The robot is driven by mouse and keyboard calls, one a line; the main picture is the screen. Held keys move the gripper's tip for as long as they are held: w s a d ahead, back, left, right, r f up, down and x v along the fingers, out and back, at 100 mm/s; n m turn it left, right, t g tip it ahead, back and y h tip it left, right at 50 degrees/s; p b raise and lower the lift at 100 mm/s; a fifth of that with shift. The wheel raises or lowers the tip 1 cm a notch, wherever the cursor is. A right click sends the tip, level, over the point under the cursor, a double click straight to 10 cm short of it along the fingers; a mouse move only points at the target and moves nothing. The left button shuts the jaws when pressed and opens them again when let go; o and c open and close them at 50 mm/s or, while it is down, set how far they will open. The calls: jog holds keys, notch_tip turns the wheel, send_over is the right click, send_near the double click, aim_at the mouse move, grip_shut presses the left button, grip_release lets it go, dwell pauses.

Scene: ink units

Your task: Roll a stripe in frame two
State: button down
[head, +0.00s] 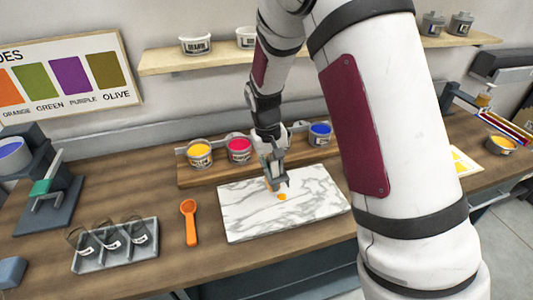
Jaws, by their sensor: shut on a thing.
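My gripper (277,184) is over the marble slab (245,222), near the slab's back edge. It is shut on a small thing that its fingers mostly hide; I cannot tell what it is. A small orange-yellow ink blob (282,197) lies on the slab just below the fingertips. Whether the held thing touches the slab is unclear. A yellow-marked sheet (464,161) lies at the right, partly hidden by my arm. No frame marked two and no roller can be made out clearly.
Yellow (200,153), red (239,148) and blue (320,133) ink tubs stand on a wooden board behind the slab. An orange scoop (190,222) and a grey tray (115,246) with several labelled clear items lie left. Another yellow tub (502,145) stands far right.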

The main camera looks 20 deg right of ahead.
jog(key=shift+w+f, duration=0.25)
jog(key=shift+w, duration=0.05)
jog(key=shift+f+b, duration=0.65)
jog(key=shift+f, duration=1.95)
jog(key=shift+f, duration=0.6)
jog(key=shift+d, duration=0.1)
